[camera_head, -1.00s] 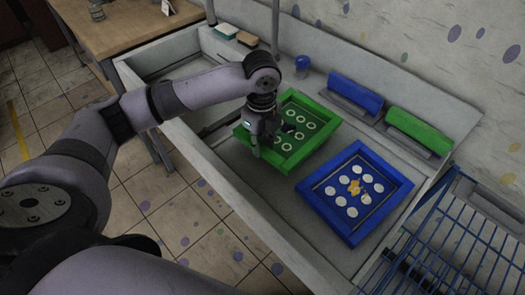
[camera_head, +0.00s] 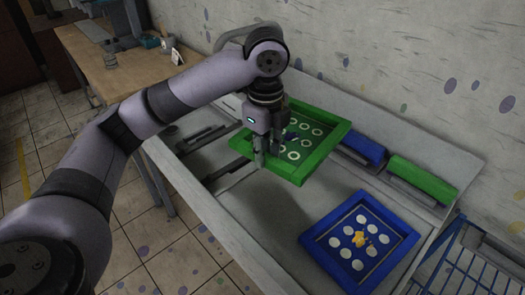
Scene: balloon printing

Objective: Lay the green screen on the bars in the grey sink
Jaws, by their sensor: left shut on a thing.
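The green screen (camera_head: 325,148) is a flat green frame with several pale rings on its mesh. My left gripper (camera_head: 267,158) is shut on the near left side of its frame and holds it above the grey sink (camera_head: 283,228). A shadow lies on the sink floor below it. Dark bars (camera_head: 228,172) run across the left part of the sink, to the left of the screen. The arm and gripper hide part of the bars and of the screen. My right gripper is not in view.
A blue screen (camera_head: 322,228) with white dots and an orange blot lies in the sink at the right. Blue (camera_head: 364,149) and green (camera_head: 421,176) squeegee-like tools lie along the back ledge. A wooden table (camera_head: 128,74) stands at the left, a blue wire rack (camera_head: 478,262) at the right.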

